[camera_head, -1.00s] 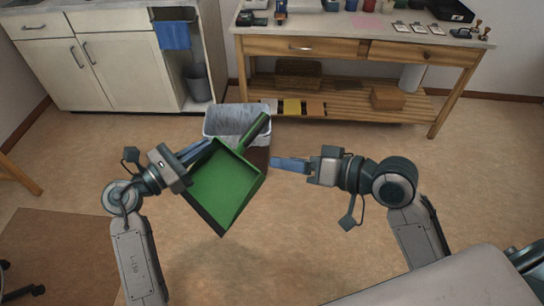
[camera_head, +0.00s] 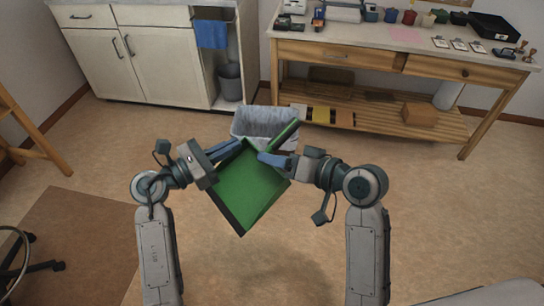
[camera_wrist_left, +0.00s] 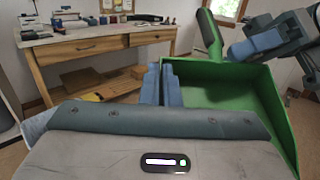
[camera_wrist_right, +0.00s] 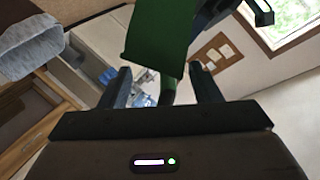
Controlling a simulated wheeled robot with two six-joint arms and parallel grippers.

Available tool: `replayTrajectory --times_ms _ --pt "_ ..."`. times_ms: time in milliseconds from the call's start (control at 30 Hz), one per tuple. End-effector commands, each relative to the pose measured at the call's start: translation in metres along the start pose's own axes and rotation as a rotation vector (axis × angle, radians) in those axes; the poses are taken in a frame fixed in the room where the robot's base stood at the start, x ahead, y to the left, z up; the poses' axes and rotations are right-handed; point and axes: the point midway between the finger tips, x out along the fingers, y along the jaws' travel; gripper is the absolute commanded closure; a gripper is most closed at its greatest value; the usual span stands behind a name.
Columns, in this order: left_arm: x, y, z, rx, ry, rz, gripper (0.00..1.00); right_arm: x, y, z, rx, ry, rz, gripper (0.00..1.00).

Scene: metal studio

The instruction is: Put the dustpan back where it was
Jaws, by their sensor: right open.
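The green dustpan (camera_head: 250,190) is held in the air in front of me, its pan tilted and its handle (camera_head: 285,138) pointing up and right. My left gripper (camera_head: 234,149) is closed on the pan's left edge. In the left wrist view its fingers (camera_wrist_left: 162,85) are close together at the side wall of the dustpan (camera_wrist_left: 235,90). My right gripper (camera_head: 266,158) is open near the base of the handle. In the right wrist view, the handle (camera_wrist_right: 168,90) shows between its spread fingers (camera_wrist_right: 160,87), below the pan (camera_wrist_right: 160,38). Contact with the handle is unclear.
A lined waste bin (camera_head: 262,122) stands on the floor just behind the dustpan. A wooden workbench (camera_head: 390,62) with a low shelf is at the back right, a white cabinet (camera_head: 150,65) at the back left. A brown mat (camera_head: 85,235) and chair legs are at the left.

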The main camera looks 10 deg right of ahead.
Motion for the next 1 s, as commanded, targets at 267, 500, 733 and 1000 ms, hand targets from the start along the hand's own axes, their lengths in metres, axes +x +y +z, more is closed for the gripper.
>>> replayTrajectory --times_ms 267,500,733,1000 --pt "0.0 0.0 0.0 0.0 -0.001 0.0 1.0 0.018 -0.001 0.0 0.0 0.0 -0.001 0.43" --pt "0.0 0.0 0.0 0.0 -0.001 0.0 1.0 0.019 -0.001 0.0 -0.001 -0.001 -0.001 0.43" --pt "0.0 0.0 0.0 0.0 -0.001 0.0 1.0 0.019 -0.001 0.0 -0.001 -0.001 -0.001 0.78" --pt "0.0 0.0 0.0 0.0 0.0 0.0 0.73 0.019 -0.001 0.0 -0.001 0.0 -0.002 0.9"
